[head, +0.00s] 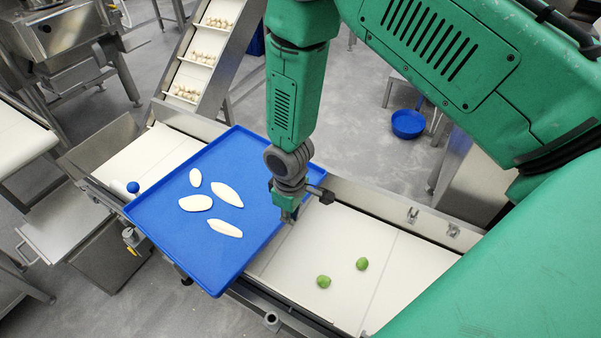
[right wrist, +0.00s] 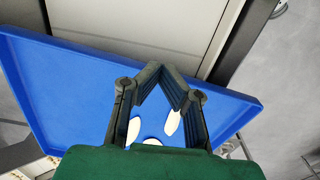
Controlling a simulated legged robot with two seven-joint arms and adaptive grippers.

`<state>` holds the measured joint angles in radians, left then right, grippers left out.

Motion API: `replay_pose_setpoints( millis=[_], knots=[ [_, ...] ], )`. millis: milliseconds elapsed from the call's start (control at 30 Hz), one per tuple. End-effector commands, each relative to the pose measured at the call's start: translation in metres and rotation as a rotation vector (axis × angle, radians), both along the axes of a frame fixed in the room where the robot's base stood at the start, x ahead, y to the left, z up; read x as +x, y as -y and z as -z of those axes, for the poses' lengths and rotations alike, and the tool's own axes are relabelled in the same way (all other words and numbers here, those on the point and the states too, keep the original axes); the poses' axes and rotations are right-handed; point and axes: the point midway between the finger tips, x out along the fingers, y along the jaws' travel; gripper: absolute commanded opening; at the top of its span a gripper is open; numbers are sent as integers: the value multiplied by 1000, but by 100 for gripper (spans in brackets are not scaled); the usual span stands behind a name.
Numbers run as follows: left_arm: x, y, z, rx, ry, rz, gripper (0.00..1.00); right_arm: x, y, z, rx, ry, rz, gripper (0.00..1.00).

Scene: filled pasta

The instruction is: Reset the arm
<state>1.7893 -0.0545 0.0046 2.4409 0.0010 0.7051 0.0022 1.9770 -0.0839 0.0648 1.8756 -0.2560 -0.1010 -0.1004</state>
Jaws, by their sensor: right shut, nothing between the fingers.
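My green right arm reaches down from the upper right in the head view. Its gripper (head: 289,217) hangs over the right edge of the blue tray (head: 225,277), next to the white belt. In the right wrist view the fingers (right wrist: 168,70) meet at their tips with nothing between them, above the blue tray (right wrist: 60,85). Several pale, flat oval pieces (head: 196,203) lie on the tray. Some also show beyond the fingers in the right wrist view (right wrist: 173,122). My left gripper is in neither view.
The tray rests across a white conveyor (head: 345,240) with metal side rails. Two green lumps (head: 323,281) (head: 362,263) lie on the belt right of the tray. An inclined conveyor (head: 205,60) with small pale pieces stands behind. A blue bowl (head: 408,124) is at the back right.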

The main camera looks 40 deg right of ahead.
Motion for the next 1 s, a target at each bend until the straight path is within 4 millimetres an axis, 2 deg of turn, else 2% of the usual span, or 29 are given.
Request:
replay_pose_setpoints(
  millis=[233,367,467,600,700,800,900,1000],
  knots=[
    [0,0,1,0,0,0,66,-1,-1,0,-1,0,1,0],
    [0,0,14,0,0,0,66,-17,-1,21,10,-5,27,0],
    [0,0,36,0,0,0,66,-48,2,56,29,-9,77,0],
    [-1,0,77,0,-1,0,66,-107,10,109,48,-1,187,0],
    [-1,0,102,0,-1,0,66,-147,19,136,46,8,264,0],
    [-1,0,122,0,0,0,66,-179,28,153,34,23,327,0],
    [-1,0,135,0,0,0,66,-201,35,160,19,36,370,0],
    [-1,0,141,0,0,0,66,-213,39,162,8,48,396,0]
  ],
)
